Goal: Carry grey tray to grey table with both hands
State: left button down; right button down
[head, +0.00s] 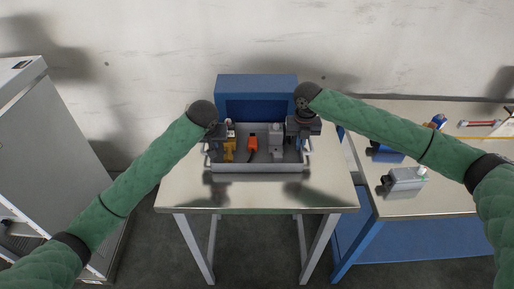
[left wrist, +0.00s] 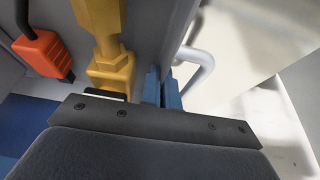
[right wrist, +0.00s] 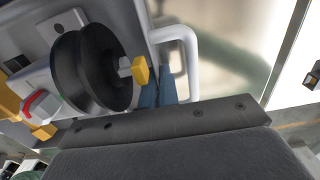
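The grey tray (head: 260,167) is on the metal-topped table (head: 258,196) with grey legs, appearing to rest level on it. It holds a yellow part (head: 229,151), an orange-red part (head: 252,143) and a grey part (head: 276,140). A black spool (right wrist: 85,70) shows in the right wrist view. My left gripper (left wrist: 163,90) is at the tray's left side wall, inside the handle (left wrist: 205,68); its blue fingers are close together on the wall. My right gripper (right wrist: 158,90) is likewise on the right wall, inside the handle (right wrist: 191,60). The fingertips are partly hidden.
A blue box (head: 256,85) stands directly behind the tray. A grey cabinet (head: 45,140) stands at left. The tabletop in front of the tray is clear.

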pick_arm(q)
jog(key=c, duration=2.1)
grip_release()
jog(key=shift+a+f, duration=0.1)
jog(key=shift+f, duration=0.1)
pick_arm(e)
jog(key=c, duration=2.1)
grip_release()
jog(key=shift+d+f, duration=0.1)
jog(key=shift+f, duration=0.1)
pick_arm(q)
jog(key=o, duration=0.3)
jog(key=shift+r, duration=0.1)
pick_arm(e)
jog(key=o, duration=0.3)
pick_arm(q)
jog(key=shift+o, duration=0.6)
jog(key=shift+s, duration=0.1)
pick_arm(e)
jog(key=shift+o, duration=0.6)
jog(key=shift+s+r, duration=0.1)
jog(key=shift+r, duration=0.05)
pick_arm(q)
jog(key=v, duration=1.2)
pick_arm(e)
notch_tip(320, 180, up, 12)
pick_arm(q)
jog(key=shift+s, duration=0.1)
pick_arm(e)
jog(key=shift+f, duration=0.2)
